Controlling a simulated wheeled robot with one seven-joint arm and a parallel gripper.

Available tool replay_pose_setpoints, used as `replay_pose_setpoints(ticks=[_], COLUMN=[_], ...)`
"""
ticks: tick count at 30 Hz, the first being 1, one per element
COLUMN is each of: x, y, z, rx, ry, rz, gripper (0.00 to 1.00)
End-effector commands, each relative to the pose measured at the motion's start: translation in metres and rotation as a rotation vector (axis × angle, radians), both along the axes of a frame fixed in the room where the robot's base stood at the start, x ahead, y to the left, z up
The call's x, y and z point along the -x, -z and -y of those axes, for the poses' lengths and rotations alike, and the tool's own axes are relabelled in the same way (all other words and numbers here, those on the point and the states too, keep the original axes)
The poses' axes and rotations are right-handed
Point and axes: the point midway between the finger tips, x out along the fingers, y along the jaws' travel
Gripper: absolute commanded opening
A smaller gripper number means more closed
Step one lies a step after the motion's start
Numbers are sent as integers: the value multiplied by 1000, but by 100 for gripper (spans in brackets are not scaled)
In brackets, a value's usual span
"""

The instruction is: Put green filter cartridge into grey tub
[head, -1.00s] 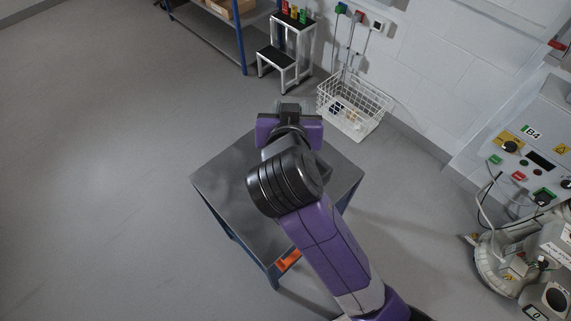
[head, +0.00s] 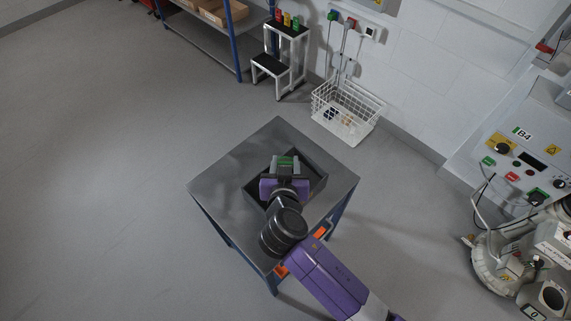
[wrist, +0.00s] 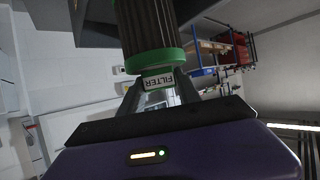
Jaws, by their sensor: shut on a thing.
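The green filter cartridge (head: 287,162) shows as a small green end at the front of my gripper (head: 285,174). In the wrist view the cartridge (wrist: 147,30) is a dark ribbed cylinder with a green end ring and a white "FILTER" label. My gripper (wrist: 158,88) is shut on its labelled end. The dark grey tub (head: 317,188) sits on the metal table. In the head view my gripper and the cartridge overlap the tub's opening. I cannot tell their height above its floor. My gripper and arm hide part of the tub's near side.
The grey metal table (head: 225,180) has bare top left of the tub. A white wire basket (head: 347,112) hangs by the wall behind. A step stool (head: 279,62) and a blue-post shelf (head: 237,40) stand farther back. A machine panel (head: 525,150) is at the right.

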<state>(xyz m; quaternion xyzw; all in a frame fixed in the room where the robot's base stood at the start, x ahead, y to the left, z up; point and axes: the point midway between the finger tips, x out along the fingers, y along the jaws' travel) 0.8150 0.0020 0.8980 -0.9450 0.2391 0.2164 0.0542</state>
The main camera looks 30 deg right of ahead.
Motion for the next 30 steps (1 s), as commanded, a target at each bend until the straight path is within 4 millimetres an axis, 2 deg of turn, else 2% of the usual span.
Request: replay_pose_setpoints(ticks=[4,15,16,19,30], x=[0,0,0,0,0], y=[11,15,16,14,10], z=[0,0,0,0,0], rx=[-1,-1,-1,-1,0], ry=[0,0,0,0,0], rz=[2,2,0,0,0], gripper=[0,0,42,61,61])
